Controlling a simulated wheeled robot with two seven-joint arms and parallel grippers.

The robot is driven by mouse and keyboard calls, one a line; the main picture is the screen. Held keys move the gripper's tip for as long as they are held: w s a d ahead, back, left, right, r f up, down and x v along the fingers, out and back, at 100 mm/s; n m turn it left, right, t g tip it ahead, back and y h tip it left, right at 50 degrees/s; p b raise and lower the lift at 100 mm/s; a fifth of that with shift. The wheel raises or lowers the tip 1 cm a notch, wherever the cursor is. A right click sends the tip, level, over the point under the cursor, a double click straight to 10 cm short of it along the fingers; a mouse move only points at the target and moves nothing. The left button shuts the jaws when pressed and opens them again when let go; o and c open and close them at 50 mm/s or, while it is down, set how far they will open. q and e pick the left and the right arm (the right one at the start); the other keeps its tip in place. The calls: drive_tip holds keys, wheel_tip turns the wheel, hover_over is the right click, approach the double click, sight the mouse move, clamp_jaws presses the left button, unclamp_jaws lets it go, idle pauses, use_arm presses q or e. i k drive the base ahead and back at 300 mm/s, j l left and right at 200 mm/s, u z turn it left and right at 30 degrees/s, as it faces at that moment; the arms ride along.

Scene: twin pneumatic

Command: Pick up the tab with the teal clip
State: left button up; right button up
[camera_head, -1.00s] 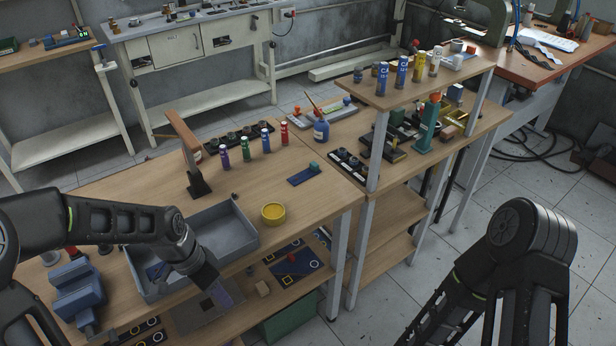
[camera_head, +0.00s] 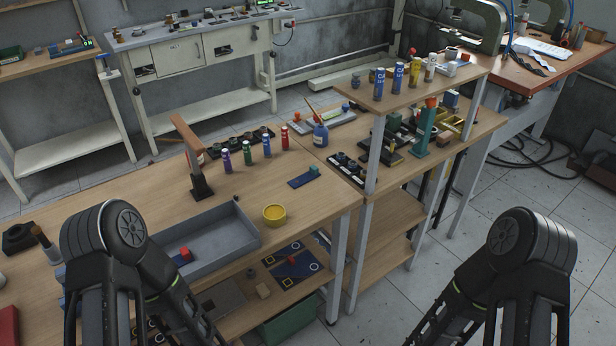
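The tab with the teal clip is a flat dark blue strip (camera_head: 301,181) with a small teal block, the clip (camera_head: 314,170), at its right end. It lies flat on the wooden bench top (camera_head: 335,210), in front of the row of small coloured cylinders and behind the yellow bowl. Nothing covers it and no gripper touches it. Both my arms are folded at the bottom of the view, left and right. Their grippers are below the frame, so I cannot see whether they hold anything.
A grey tray (camera_head: 225,240) left of the yellow bowl (camera_head: 275,213) holds a red-clipped piece (camera_head: 183,256), partly hidden by my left arm. A dark stand (camera_head: 199,185) and coloured cylinders (camera_head: 248,153) stand behind. A raised shelf (camera_head: 425,85) on posts is to the right.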

sight(313, 172)
drive_tip(key=i+l+u, duration=0.15)
drive_tip(key=l, duration=0.6)
drive_tip(key=i+l+u, duration=0.15)
drive_tip(key=l, duration=0.6)
drive_tip(key=i+l+u, duration=0.15)
drive_tip(key=l, duration=0.65)
drive_tip(key=i+l+u, duration=0.15)
drive_tip(key=l, duration=0.65)
